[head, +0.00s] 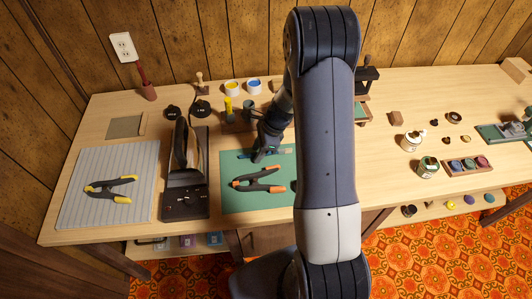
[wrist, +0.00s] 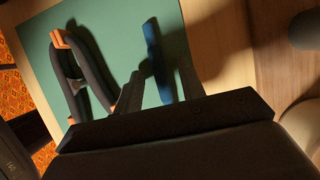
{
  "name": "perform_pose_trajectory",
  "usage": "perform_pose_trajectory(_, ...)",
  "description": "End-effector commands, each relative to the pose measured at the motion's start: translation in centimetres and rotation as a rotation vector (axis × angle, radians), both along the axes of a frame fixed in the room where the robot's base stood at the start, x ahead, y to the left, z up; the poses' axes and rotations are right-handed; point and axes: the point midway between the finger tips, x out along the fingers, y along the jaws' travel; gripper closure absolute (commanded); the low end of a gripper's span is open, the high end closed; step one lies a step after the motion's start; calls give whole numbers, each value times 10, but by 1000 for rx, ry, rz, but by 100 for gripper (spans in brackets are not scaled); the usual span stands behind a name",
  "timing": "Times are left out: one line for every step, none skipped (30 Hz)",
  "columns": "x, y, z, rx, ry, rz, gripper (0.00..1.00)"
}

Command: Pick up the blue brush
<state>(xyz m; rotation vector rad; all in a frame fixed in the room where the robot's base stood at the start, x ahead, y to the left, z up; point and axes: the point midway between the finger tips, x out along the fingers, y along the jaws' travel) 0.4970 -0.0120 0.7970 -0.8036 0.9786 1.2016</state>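The blue brush (wrist: 154,52) lies on the green mat (wrist: 112,18). In the wrist view its blue body runs down between the two fingers of my gripper (wrist: 158,84), with a gap on each side. The fingers stand apart and I see no grip on the brush. My arm hides part of the mat's right side.
A black clamp with orange tips (head: 260,180) lies on the mat close below my gripper; it also shows in the wrist view (wrist: 76,75). Small pots (head: 232,87) stand behind. A dark upright device (head: 186,190) is to the left, beside a grey striped pad (head: 85,190).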

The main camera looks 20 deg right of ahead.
Motion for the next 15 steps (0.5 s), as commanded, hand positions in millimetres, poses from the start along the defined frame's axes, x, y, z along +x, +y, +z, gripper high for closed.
perform_pose_trajectory(0, 0, 0, 0, 0, 0, 66)
perform_pose_trajectory(0, 0, 0, 0, 0, 0, 69)
perform_pose_trajectory(0, 0, 0, 0, 0, 0, 72)
perform_pose_trajectory(0, 0, 0, 0, 0, 0, 75)
perform_pose_trajectory(0, 0, 0, 0, 0, 0, 77)
perform_pose_trajectory(0, 0, 0, 0, 0, 0, 80)
perform_pose_trajectory(0, 0, 0, 0, 0, 0, 83)
perform_pose_trajectory(0, 0, 0, 0, 0, 0, 85)
perform_pose_trajectory(0, 0, 0, 0, 0, 0, 88)
perform_pose_trajectory(0, 0, 0, 0, 0, 0, 91)
perform_pose_trajectory(0, 0, 0, 0, 0, 0, 93)
perform_pose_trajectory(0, 0, 0, 0, 0, 0, 97)
perform_pose_trajectory(0, 0, 0, 0, 0, 0, 99)
perform_pose_trajectory(0, 0, 0, 0, 0, 0, 100)
perform_pose_trajectory(0, 0, 0, 0, 0, 0, 100)
